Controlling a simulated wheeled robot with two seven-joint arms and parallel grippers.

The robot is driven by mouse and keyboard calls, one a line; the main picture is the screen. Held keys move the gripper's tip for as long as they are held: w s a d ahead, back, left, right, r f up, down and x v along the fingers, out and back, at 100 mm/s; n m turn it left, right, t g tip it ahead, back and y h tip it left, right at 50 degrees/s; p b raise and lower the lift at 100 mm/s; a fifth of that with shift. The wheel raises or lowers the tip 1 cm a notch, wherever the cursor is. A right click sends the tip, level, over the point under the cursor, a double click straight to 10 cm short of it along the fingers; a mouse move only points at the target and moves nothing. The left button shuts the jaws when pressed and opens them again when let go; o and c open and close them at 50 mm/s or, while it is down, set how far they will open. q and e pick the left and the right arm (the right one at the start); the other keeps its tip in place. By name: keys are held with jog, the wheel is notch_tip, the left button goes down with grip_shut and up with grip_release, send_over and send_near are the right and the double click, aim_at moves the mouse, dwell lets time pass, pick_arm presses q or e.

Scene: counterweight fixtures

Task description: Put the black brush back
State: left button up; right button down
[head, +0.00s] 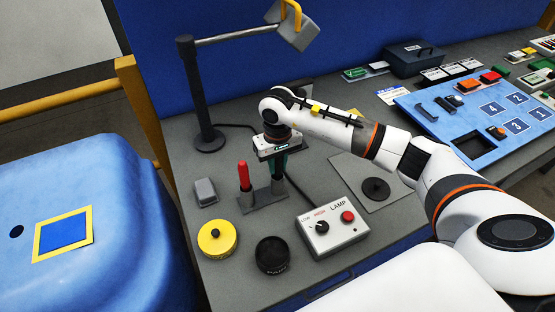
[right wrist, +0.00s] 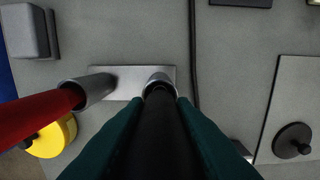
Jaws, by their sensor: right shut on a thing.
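My right gripper (head: 278,163) has dark green fingers and points down over the grey two-tube holder (head: 262,201). In the right wrist view its fingers are shut on the black brush (right wrist: 160,135). The brush's far end meets the mouth of the right tube of the holder (right wrist: 125,82). I cannot tell how deep it sits in the tube. A red-handled tool (head: 243,174) stands in the left tube, tilted in the wrist view. My left gripper is not in view.
A yellow round tin (head: 217,239), a black round pot (head: 272,255) and the lamp control box (head: 332,232) stand in front of the holder. A grey block (head: 205,192) is to its left. The lamp post (head: 197,95) stands behind. A plate with a black disc (head: 376,189) lies right.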

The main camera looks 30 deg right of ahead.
jog(key=shift+f, duration=0.15)
jog(key=c, duration=1.2)
grip_release()
jog(key=shift+r, duration=0.35)
notch_tip(320, 180, up, 11)
jog(key=b, duration=0.4)
jog(key=shift+r+b, duration=0.1)
jog(key=shift+b, duration=0.25)
jog(key=shift+r, duration=0.25)
